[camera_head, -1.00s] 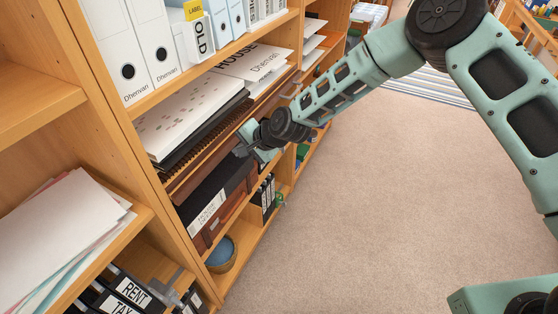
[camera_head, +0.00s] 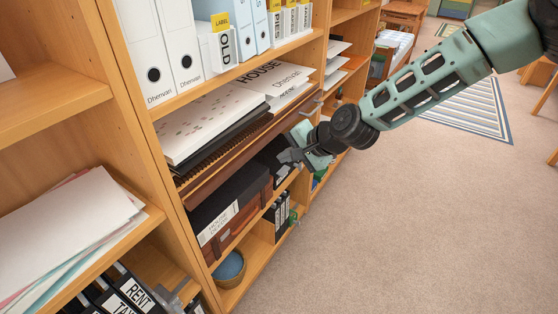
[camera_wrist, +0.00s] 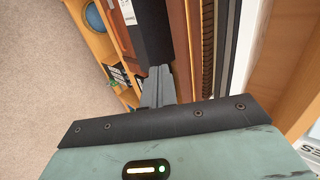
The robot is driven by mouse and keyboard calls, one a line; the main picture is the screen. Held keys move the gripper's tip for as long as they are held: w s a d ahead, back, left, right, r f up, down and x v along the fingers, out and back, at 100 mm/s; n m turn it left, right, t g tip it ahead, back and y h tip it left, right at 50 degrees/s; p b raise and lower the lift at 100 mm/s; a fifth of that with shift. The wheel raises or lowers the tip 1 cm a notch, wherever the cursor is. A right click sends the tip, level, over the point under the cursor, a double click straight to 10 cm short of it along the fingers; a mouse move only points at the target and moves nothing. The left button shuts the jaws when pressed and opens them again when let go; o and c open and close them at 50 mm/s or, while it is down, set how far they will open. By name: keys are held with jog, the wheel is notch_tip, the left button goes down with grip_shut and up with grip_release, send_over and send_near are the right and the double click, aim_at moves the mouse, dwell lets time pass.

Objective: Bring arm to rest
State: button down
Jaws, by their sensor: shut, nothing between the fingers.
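My gripper (camera_head: 291,156) is at the end of my green arm, in front of the wooden bookshelf (camera_head: 188,235). Its fingers are shut and empty, and they point left toward the shelf. In the head view it is close to the right end of a dark box file (camera_head: 229,212) and below a brown wooden slatted item (camera_head: 240,135). I cannot tell whether it touches either. In the wrist view the shut fingers (camera_wrist: 160,75) show in the middle, with the dark box file (camera_wrist: 147,28) just beyond them.
White binders (camera_head: 150,45) and stacked papers (camera_head: 215,118) fill the shelves. A round blue item (camera_head: 230,267) sits in a basket on the bottom shelf. Open carpet (camera_head: 410,230) lies to the right of the shelf. A striped rug (camera_head: 470,110) and wooden furniture stand farther back.

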jog(key=shift+d+r, duration=0.1)
dwell(0.4)
jog(key=s+d+r+n+g+h, duration=0.1)
jog(key=s+d+r+n, duration=0.3)
jog(key=s, duration=0.7)
jog(key=s+d+r+n+g+h, duration=0.2)
jog(key=s+d+r+n+h, duration=0.1)
jog(key=s, duration=0.8)
jog(key=s+d+r+n+g+h, duration=0.1)
jog(key=s+d+r+n+h, duration=0.2)
jog(key=s+d+n, duration=0.3)
jog(key=s+d+r, duration=0.1)
jog(key=s+d, duration=0.1)
jog(key=s, duration=0.3)
jog(key=shift+d+r+n+g+h, duration=0.25)
jog(key=shift+r+n+g+h, duration=0.05)
jog(key=shift+g, duration=0.1)
